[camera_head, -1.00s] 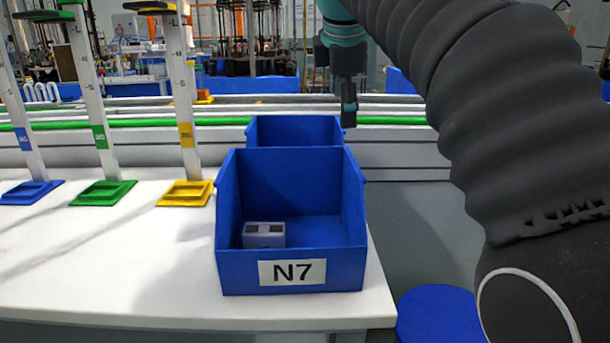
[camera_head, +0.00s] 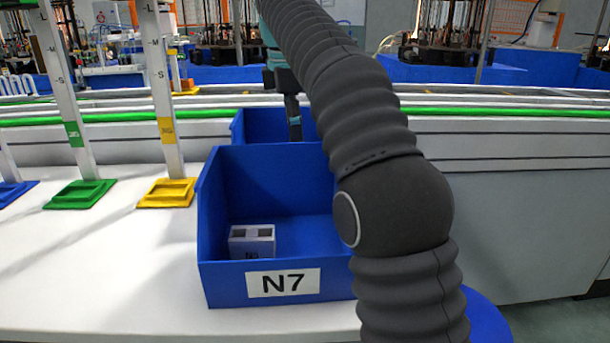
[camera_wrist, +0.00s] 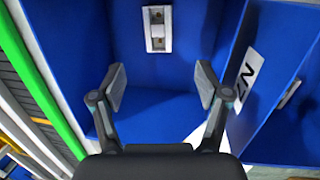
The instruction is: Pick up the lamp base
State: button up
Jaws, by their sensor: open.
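A small pale block with two dark square openings (camera_head: 252,241) sits inside the front blue bin labelled N7 (camera_head: 340,287). In the wrist view, a small whitish piece with a raised middle (camera_wrist: 157,28) lies on the floor of a blue bin (camera_wrist: 222,28), ahead of the fingertips. I cannot tell for sure which of these is the lamp base. My gripper (camera_wrist: 160,88) is open and empty, with its two fingers apart and the piece beyond them. In the head view, my gripper (camera_head: 294,122) hangs over the rear blue bin (camera_head: 254,128), whose inside is mostly hidden.
Green (camera_head: 80,194) and yellow (camera_head: 167,192) stands with tall posts are left of the bins on the white table (camera_head: 100,270). A conveyor with a green strip (camera_head: 510,114) runs behind. Bin walls rise around my gripper. My arm covers the front bin's right side.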

jog(key=f, duration=0.5)
jog(key=shift+w+d+f, duration=0.3)
jog(key=shift+w+d, duration=0.05)
jog(key=shift+w, duration=0.05)
jog(key=shift+w+d+f+b, duration=0.15)
jog(key=shift+d+f+b, duration=0.1)
jog(key=shift+f, duration=0.65)
jog(key=shift+w+d+f+b, duration=0.15)
jog(key=shift+d+f+b, duration=0.1)
jog(key=shift+f, duration=0.6)
jog(key=shift+w+d+f+b, duration=0.15)
jog(key=shift+f+b, duration=0.1)
jog(key=shift+f, duration=0.65)
jog(key=c, duration=1.3)
